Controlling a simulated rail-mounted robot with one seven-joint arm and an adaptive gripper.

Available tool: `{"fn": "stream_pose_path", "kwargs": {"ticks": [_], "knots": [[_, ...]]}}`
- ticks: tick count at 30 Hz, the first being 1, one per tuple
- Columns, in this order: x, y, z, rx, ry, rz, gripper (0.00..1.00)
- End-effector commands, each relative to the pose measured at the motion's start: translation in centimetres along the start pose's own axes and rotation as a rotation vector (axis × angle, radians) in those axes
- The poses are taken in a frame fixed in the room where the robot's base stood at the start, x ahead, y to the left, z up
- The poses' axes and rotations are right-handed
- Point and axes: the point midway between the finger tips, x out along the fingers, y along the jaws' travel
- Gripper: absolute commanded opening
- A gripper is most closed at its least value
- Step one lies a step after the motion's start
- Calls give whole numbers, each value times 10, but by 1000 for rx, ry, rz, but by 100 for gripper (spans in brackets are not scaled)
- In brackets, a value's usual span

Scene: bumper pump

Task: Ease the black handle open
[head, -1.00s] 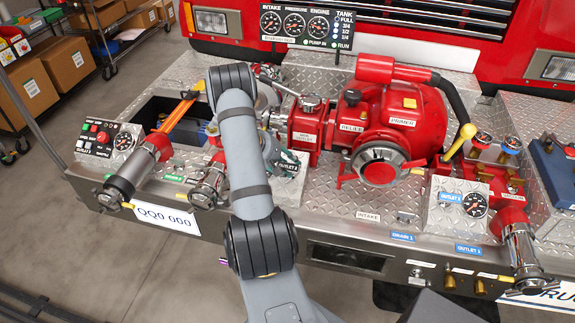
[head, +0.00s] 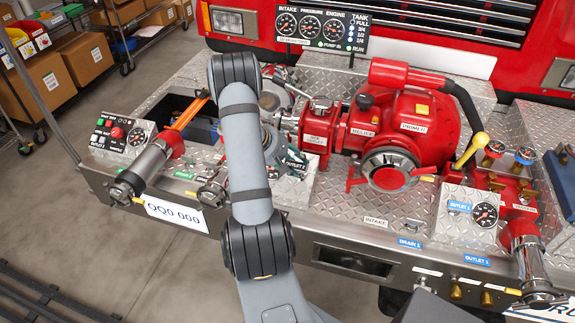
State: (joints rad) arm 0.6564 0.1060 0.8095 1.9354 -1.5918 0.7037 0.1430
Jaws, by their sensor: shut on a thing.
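My gripper (head: 281,150) is low over the tread-plate deck, beside the "OUTLET 2" label. My grey arm hides part of it. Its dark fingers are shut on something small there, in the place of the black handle. The handle itself is covered by the gripper and arm, so I cannot make out its shape or angle.
The red pump (head: 410,130) stands right of my gripper. A gauge panel (head: 320,28) rises behind. A capped outlet pipe (head: 145,170) and a control box (head: 122,135) are at the left. A yellow-knobbed lever (head: 473,150) and another outlet (head: 527,262) are at the right.

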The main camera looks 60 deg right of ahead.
Motion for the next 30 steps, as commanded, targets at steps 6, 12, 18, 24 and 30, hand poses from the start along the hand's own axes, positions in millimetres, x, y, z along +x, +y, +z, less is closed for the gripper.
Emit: {"fn": "stream_pose_path", "kwargs": {"ticks": [6,12,18,24,30], "knots": [[-2,2,-2,1,1,6,36],[-2,2,-2,0,2,5,48],[-1,1,-1,0,1,4,56],[-1,1,-1,-1,1,3,56],[-19,2,-2,0,4,7,56]]}}
